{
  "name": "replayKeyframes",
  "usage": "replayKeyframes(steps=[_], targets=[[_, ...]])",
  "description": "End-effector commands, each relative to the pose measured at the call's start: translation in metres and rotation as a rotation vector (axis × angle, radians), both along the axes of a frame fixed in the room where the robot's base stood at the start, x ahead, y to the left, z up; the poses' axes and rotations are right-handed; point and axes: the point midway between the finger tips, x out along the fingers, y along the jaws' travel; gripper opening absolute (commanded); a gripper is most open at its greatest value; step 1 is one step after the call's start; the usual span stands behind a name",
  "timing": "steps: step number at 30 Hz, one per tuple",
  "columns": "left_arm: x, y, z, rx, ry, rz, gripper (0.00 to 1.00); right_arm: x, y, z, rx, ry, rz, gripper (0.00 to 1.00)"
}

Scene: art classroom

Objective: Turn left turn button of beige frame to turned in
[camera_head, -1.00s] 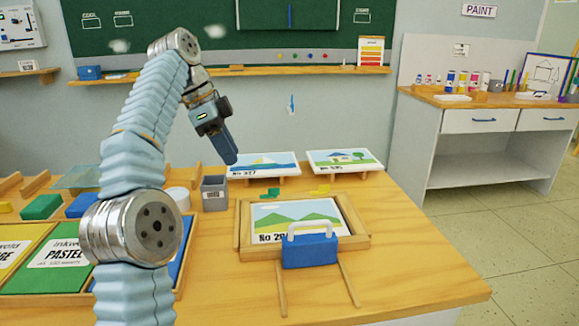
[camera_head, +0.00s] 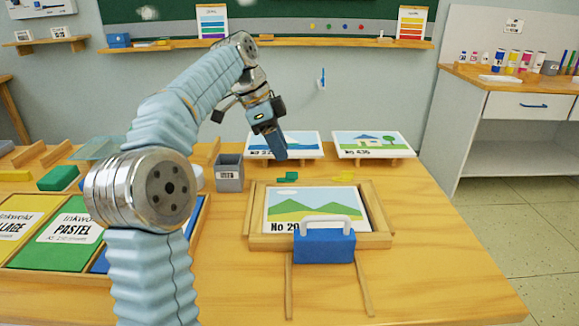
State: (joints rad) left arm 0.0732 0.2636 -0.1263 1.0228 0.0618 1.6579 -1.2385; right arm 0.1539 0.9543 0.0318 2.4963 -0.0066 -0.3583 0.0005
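The beige wooden frame (camera_head: 380,240) lies on the table and holds a picture of green hills (camera_head: 312,206). A small green piece (camera_head: 288,177) shows at its back edge on the left, and a small yellow piece (camera_head: 342,177) on the right. They may be the turn buttons; I cannot tell whether they rest on the frame. My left gripper (camera_head: 275,150) is above and behind the green piece, in front of the lake picture, apart from the frame. Its fingers overlap in this view, so their opening is hidden. My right gripper is not in view.
A blue block with a white handle (camera_head: 324,247) covers part of the frame's front rail. Two wooden sticks (camera_head: 362,288) run forward from the frame. A grey bin (camera_head: 230,178) stands to the left. Picture cards (camera_head: 374,144) stand behind. The table's right front is clear.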

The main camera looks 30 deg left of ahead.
Motion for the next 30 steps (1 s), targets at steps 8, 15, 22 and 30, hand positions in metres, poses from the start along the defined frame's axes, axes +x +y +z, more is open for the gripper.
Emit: replayKeyframes(steps=[8,15,22,30], targets=[[0.010,-0.017,-0.046,0.000,0.001,0.000,0.32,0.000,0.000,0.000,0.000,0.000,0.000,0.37],[0.012,-0.020,-0.058,0.000,-0.001,0.000,0.32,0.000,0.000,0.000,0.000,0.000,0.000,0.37],[0.012,-0.020,-0.058,0.000,-0.001,0.000,0.27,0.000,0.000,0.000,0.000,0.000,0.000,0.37],[0.012,-0.020,-0.058,0.001,0.001,0.000,0.00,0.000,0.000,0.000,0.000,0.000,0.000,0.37]])
